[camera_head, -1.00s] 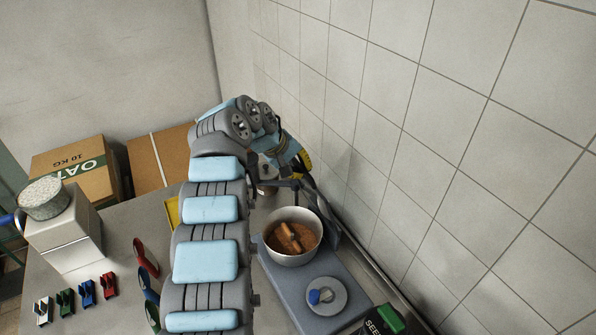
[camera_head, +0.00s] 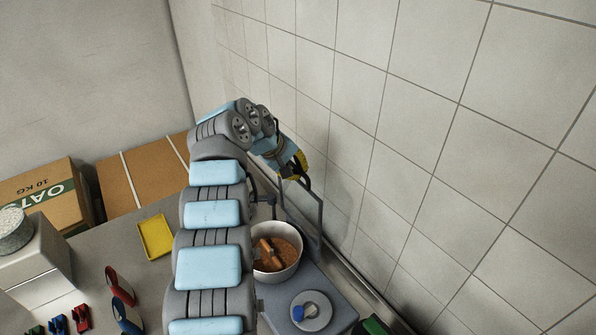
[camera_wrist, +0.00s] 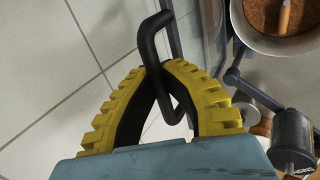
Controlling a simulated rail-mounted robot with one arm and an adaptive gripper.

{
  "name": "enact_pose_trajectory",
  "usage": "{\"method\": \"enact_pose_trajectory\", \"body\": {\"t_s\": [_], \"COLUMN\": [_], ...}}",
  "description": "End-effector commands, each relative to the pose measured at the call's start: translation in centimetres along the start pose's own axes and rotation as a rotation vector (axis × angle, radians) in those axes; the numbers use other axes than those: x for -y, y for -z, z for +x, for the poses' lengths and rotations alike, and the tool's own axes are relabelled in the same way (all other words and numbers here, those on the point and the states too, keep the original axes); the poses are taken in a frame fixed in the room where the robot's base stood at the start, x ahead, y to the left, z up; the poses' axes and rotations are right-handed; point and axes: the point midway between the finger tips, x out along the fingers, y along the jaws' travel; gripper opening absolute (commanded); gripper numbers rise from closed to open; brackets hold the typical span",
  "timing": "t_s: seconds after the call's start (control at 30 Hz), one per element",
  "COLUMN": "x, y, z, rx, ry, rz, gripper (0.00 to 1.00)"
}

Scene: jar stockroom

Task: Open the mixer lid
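The mixer has a grey base (camera_head: 335,292) by the tiled wall and a pale bowl (camera_head: 292,272) with brown contents and a wooden-looking piece inside. Its flat grey lid (camera_head: 306,212) stands steeply raised on the wall side, leaving the bowl uncovered. In the wrist view the bowl (camera_wrist: 290,46) shows at upper right, with the lid (camera_wrist: 212,25) almost edge-on. My gripper (camera_wrist: 155,68) has its yellow ribbed fingers closed around the bent black handle (camera_wrist: 150,40). In the head view my gripper (camera_head: 295,170) is at the lid's upper edge, partly hidden by my arm.
A round plate with a blue knob (camera_head: 310,311) lies on the base. A yellow tray (camera_head: 155,237), red and blue items, a pale box (camera_head: 38,262) and cardboard boxes (camera_head: 148,178) are left of my arm. The tiled wall (camera_head: 400,180) is close on the right.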

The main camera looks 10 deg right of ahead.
Motion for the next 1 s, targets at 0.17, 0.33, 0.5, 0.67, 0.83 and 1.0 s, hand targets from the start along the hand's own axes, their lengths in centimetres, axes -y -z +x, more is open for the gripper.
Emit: {"method": "enact_pose_trajectory", "body": {"t_s": [0.17, 0.33, 0.5, 0.67, 0.83, 1.0], "x": [-0.4, -0.2, -0.1, -0.1, -0.2, -0.2], "y": [0.0, 0.0, 0.0, 0.0, 0.1, 0.1], "z": [-0.3, -0.2, -0.1, -0.7, -2.6, -5.5], "rx": [-0.003, -0.002, -0.001, 0.0, -0.005, -0.007], "ry": [-0.005, -0.003, -0.002, -0.002, -0.004, -0.005], "rz": [0.004, 0.002, 0.002, 0.001, 0.003, 0.003], "gripper": [0.27, 0.4, 0.4, 0.4, 0.4, 0.4]}}
